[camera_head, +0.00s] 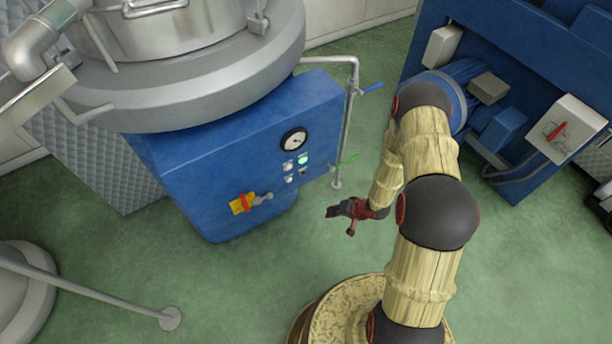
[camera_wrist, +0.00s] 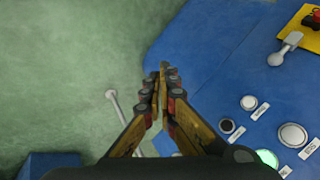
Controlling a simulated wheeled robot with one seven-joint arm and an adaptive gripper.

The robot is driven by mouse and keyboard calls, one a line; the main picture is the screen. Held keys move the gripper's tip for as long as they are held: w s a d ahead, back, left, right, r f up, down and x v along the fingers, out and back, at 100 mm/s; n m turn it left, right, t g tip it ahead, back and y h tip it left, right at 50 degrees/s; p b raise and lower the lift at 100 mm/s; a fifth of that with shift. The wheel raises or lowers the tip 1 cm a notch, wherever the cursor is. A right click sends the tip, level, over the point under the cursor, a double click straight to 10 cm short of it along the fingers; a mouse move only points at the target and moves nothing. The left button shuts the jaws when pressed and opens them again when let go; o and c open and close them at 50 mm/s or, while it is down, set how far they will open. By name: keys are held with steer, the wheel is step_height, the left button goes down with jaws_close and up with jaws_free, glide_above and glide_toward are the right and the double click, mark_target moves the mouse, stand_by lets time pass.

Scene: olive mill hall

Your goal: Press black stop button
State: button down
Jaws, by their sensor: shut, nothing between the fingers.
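The black stop button (camera_wrist: 227,125) is a small dark disc in a pale ring on the blue panel, right of my fingers in the wrist view. It shows tiny in the head view (camera_head: 303,172), below a lit green button (camera_head: 303,159). My gripper (camera_head: 332,211) is shut and empty, in front of and to the right of the blue cabinet (camera_head: 217,165) in the head view. In the wrist view my closed fingertips (camera_wrist: 164,70) point past the panel's edge, apart from the button. The small label beside the button is not legible.
Pale buttons (camera_wrist: 248,102) (camera_wrist: 292,135) sit close to the black one. A yellow plate with a red knob (camera_head: 240,203), a lever (camera_head: 263,198) and a gauge (camera_head: 294,140) share the panel. A pipe (camera_head: 349,125) with blue and green handles stands right of the cabinet. Green floor (camera_head: 270,265) is open in front.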

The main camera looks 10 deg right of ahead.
mark_target(304, 173)
steer(key=w+a+r+m+t+y, duration=0.1)
steer(key=w+a+r+m+t, duration=0.1)
steer(key=w+a+r, duration=0.1)
step_height(304, 173, up, 2)
steer(key=shift+w+a+m+y, duration=0.2)
steer(key=shift+w+m+y, duration=0.15)
steer(key=shift+w, duration=0.4)
steer(key=w+a+b, duration=0.1)
steer(key=w+a, duration=0.1)
steer(key=w, duration=0.6)
steer(key=shift+w+a, duration=0.25)
steer(key=shift+a, duration=0.05)
stand_by(0.9)
steer(key=shift+w+a, duration=0.1)
steer(key=shift+w, duration=0.25)
